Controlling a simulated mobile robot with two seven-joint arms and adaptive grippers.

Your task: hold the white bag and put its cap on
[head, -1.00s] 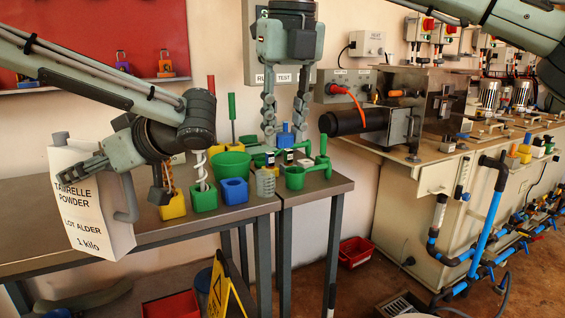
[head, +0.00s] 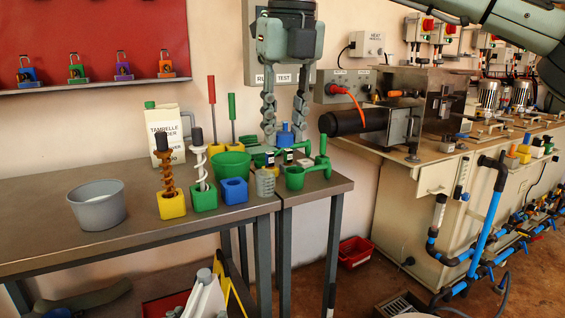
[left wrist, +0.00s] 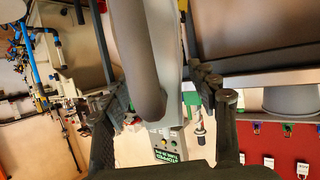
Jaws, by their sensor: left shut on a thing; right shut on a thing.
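The white bag (head: 207,302) is cut off by the bottom edge of the head view, low in front of the table, with its grey parts uppermost. In the left wrist view its large grey handle (left wrist: 140,60) fills the middle. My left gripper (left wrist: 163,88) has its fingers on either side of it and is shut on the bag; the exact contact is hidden. It is out of the head view. My right gripper (head: 285,138) hangs fingers-down at the table's back. Its fingertips flank a small blue cap-like piece (head: 285,137), which it is shut on.
A green clamp (head: 296,178) stands near my right gripper. A yellow sign (head: 238,303) stands below.

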